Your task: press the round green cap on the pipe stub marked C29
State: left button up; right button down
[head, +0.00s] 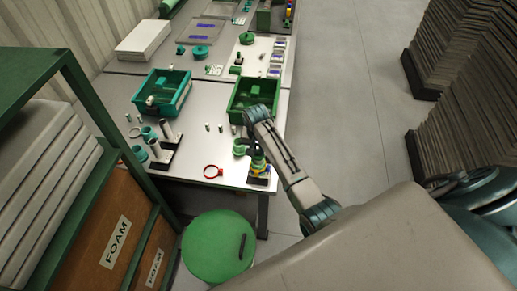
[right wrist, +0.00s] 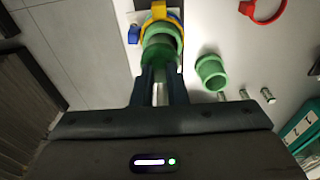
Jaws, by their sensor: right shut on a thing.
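My right gripper (head: 257,150) reaches down at the front right corner of the grey table. In the right wrist view its two dark fingers (right wrist: 160,78) are shut on a round green cap (right wrist: 160,52). The cap sits at or over a stack with a green ring and a yellow collar (right wrist: 161,14) on a small white-topped base; whether it is fully seated is hidden. The stack also shows in the head view (head: 258,168). A blue part (right wrist: 134,34) is beside it. No C29 mark is readable. My left gripper is not in view.
A loose green hollow cap (right wrist: 211,72) stands beside the stack, with several small metal pins nearby. A red ring (head: 213,171) lies left. A green bin (head: 232,108), a teal bin (head: 184,98) and grey pipe stubs (head: 172,134) are on the table. A green stool (head: 210,260) stands in front.

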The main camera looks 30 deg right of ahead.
jog(key=shift+f, duration=0.4)
dwell(0.5)
jog(key=c, duration=1)
grip_release()
jog(key=shift+o, duration=0.2)
jog(key=shift+r, duration=4.05)
grip_shut()
jog(key=shift+f, duration=0.15)
jog(key=shift+f+b, duration=1.2)
jog(key=shift+f, duration=2)
